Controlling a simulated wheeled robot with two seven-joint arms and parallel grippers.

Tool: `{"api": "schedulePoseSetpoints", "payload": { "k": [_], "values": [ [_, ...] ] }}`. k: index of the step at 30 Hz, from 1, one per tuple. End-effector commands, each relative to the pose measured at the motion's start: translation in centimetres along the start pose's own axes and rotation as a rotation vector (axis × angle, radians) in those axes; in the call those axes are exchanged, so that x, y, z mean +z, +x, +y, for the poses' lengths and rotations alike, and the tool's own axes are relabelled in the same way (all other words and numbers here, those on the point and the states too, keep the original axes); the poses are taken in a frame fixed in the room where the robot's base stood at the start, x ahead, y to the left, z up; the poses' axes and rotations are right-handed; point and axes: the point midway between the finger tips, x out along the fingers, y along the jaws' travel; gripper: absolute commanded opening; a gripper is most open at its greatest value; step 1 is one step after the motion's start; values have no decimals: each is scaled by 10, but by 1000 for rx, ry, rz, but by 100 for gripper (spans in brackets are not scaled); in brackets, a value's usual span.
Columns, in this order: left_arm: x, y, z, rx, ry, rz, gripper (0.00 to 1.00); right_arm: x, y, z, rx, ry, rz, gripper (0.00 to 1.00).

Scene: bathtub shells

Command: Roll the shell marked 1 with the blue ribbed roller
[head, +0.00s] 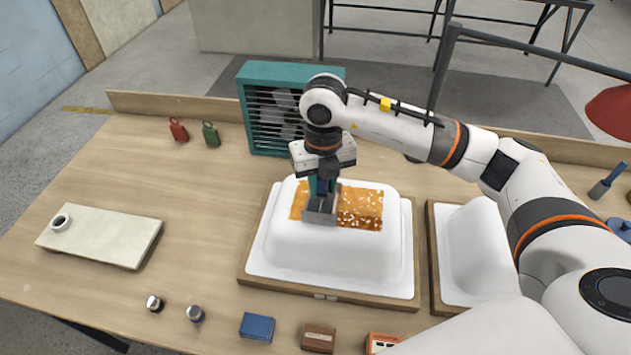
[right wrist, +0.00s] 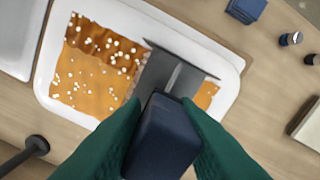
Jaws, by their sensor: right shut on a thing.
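A white tub-shaped shell (head: 285,240) lies upside down in a wooden frame at the middle of the table. An orange patch (head: 362,205) with white specks covers part of its top; it also shows in the right wrist view (right wrist: 80,95). A small tag on the frame's front is too small to read. My right gripper (head: 322,183) is shut on a tool with a dark blue handle (right wrist: 162,135) and a wide grey head (head: 320,216). The head is at the patch; contact and ribs are unclear. The left gripper is not in view.
A second white shell (head: 470,250) stands to the right. A teal fan unit (head: 262,75) stands behind. A blue-handled tool (head: 607,180) lies at the far right. A pale board (head: 100,236) lies left; small blocks (head: 257,327) line the front.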

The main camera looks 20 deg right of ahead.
Motion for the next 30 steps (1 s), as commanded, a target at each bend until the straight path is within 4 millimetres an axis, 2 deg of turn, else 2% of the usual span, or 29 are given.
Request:
{"api": "schedulePoseSetpoints", "payload": {
  "k": [9,17,30],
  "values": [
    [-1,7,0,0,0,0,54,12,0,24,1,2,0,9],
    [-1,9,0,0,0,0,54,16,0,31,0,1,1,9],
    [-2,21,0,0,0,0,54,30,4,60,2,1,-2,9]
  ]
}}
